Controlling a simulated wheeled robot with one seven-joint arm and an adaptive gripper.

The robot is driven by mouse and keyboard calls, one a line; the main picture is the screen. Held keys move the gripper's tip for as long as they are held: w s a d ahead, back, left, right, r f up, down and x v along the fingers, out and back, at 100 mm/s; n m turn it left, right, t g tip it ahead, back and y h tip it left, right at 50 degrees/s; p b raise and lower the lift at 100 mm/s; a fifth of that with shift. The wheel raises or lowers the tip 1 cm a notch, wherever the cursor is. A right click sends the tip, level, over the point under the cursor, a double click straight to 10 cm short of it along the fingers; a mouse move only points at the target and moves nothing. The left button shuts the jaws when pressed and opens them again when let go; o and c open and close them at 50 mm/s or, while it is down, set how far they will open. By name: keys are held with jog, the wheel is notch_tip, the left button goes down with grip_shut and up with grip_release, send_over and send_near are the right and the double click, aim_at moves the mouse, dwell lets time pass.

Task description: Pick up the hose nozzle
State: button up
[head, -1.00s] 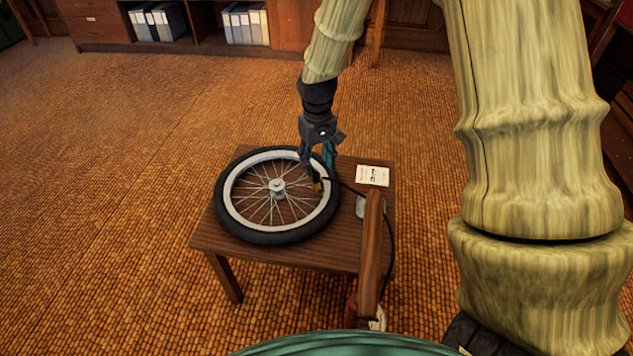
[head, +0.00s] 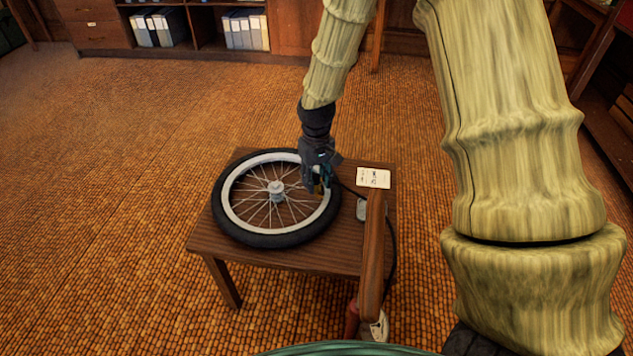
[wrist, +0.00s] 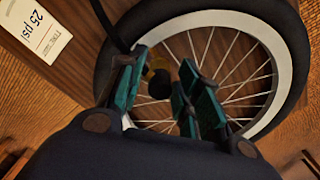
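The hose nozzle is a small brass piece with a dark end, on a black hose. In the wrist view the nozzle (wrist: 158,66) shows between the two teal-padded fingers of my gripper (wrist: 164,68), over the wheel's spokes. The fingers stand apart, with a gap visible beside the nozzle's dark end. In the head view my gripper (head: 319,184) points down at the right rim of the wheel, and the brass nozzle (head: 318,189) is partly hidden by it. Whether a finger touches the nozzle is unclear.
A spoked wheel (head: 230,221) with a black tyre lies on a small wooden table (head: 290,257). A white card (head: 373,178) reading "25 psi" in the wrist view lies to the right. A wooden upright (head: 372,255) stands at the table's right, with the black hose near it.

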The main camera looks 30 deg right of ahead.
aim_at(316, 176)
grip_shut()
jog(key=shift+r, duration=0.1)
jog(key=shift+r+p, duration=0.35)
jog(key=shift+r, duration=0.25)
notch_tip(316, 176, up, 2)
jog(key=shift+r+p, duration=0.15)
jog(key=shift+p, duration=0.35)
jog(key=s+a+r+p, duration=0.1)
jog(key=s+a+p, duration=0.1)
jog(key=s, duration=1.4)
jog(key=shift+r, duration=0.15)
